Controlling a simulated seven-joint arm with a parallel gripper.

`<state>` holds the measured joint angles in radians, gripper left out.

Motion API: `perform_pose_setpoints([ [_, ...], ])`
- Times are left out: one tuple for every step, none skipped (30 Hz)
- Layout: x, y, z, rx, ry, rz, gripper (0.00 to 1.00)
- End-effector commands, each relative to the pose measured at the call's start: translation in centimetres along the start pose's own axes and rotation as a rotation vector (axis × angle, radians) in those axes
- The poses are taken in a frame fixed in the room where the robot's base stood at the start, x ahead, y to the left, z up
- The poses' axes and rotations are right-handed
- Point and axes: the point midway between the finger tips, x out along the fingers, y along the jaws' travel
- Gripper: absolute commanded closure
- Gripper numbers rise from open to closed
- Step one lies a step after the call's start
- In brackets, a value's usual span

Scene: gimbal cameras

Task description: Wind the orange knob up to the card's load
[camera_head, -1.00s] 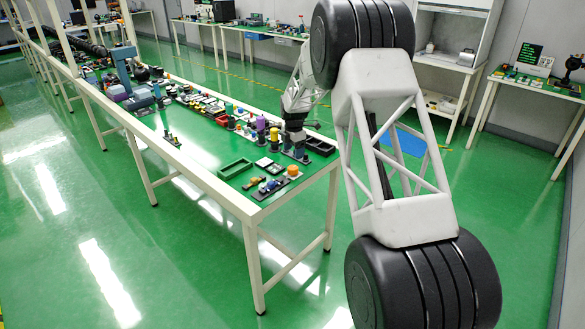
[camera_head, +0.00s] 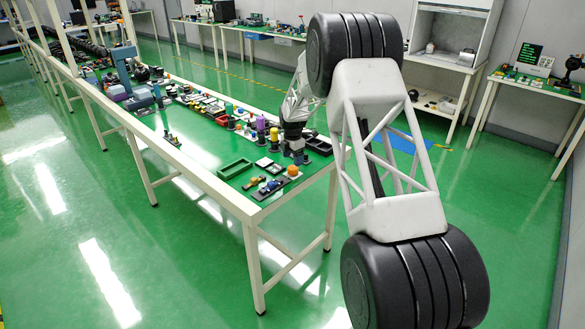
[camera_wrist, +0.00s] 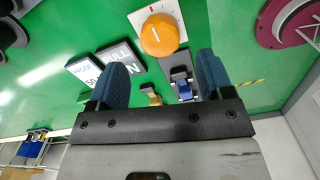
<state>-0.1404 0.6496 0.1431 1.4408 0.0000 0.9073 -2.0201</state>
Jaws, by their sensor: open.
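The orange knob (camera_wrist: 160,34) shows at the top of the wrist view, on a pale dial plate with a white line across its top. It also shows near the table's corner in the head view (camera_head: 293,170). My gripper (camera_wrist: 160,75) is open and empty; its two blue-grey fingers are spread below the knob in the picture, apart from it. In the head view my gripper (camera_head: 297,156) is just behind the knob.
A blue part (camera_wrist: 183,88) on a dark base and a small brass part (camera_wrist: 150,95) sit between my fingers in the picture. A dark red round flange (camera_wrist: 290,22) is at the upper right. A green tray (camera_head: 235,168) stands left of the cards; the table behind is crowded.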

Motion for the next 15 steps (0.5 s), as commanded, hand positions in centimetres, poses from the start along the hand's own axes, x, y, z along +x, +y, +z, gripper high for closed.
perform_pose_setpoints([
  [0.8,0.0,0.0,0.0,0.001,-0.002,0.26],
  [1.2,0.0,0.0,0.0,0.001,-0.002,0.26],
  [1.7,0.0,0.0,0.0,0.001,-0.002,0.26],
  [2.0,0.0,0.0,0.0,0.001,-0.002,0.26],
  [2.3,0.0,0.0,0.0,0.001,-0.002,0.26],
  [2.8,0.0,0.0,0.0,0.001,-0.001,0.26],
  [3.1,0.0,0.0,0.0,0.0,-0.001,0.26],
  [3.4,0.0,0.0,0.0,0.0,-0.001,0.26],
  [3.8,0.0,0.0,0.0,0.001,-0.001,0.26],
  [4.0,0.0,0.0,0.0,0.001,-0.002,0.26],
  [4.3,0.0,0.0,0.0,0.001,-0.002,0.26],
  [4.5,0.0,0.0,0.0,0.001,-0.002,0.26],
  [4.7,0.0,0.0,0.0,0.001,-0.002,0.26],
  [4.8,0.0,0.0,0.0,0.001,-0.001,0.26],
  [4.9,0.0,0.0,0.0,0.0,-0.001,0.26],
])
